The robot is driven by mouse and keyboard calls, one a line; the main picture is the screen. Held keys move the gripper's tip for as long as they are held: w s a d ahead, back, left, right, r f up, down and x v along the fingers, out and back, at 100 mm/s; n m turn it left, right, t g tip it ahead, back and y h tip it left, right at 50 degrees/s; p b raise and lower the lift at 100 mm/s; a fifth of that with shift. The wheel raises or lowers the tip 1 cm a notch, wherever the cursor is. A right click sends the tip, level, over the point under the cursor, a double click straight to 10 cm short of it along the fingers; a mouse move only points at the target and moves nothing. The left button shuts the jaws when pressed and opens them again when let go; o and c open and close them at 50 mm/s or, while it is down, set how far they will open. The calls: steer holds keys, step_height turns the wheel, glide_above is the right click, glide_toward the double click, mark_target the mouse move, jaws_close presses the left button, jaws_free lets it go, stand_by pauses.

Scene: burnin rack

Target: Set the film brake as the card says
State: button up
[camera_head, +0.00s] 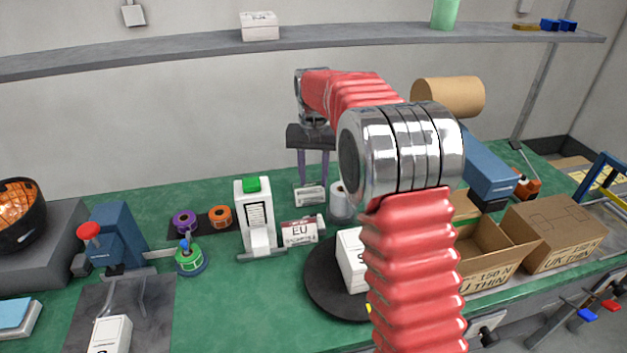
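A card (300,232) reading "EU", with smaller print I cannot read, stands at the middle of the green bench. My gripper (312,180) points down at the back of the bench, its two dark fingers apart with nothing seen between them. A small labelled block (310,196) lies just below the fingertips in the picture; I cannot tell if they touch. A pale roll (341,203) stands right of it, partly behind my arm. I cannot tell for certain which part is the film brake.
A black turntable (322,296) bears a white box (351,258), partly behind my arm. A white printer-like device (254,212) stands left of the card. A blue press (120,235) with a red knob and coloured spools (189,258) are at left.

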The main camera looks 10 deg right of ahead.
mark_target(314, 215)
steer(key=shift+r+n, duration=0.25)
steer(key=shift+n, duration=1.55)
step_height(314, 215, down, 14)
steer(key=shift+r, duration=0.1)
steer(key=shift+c, duration=0.6)
jaws_close()
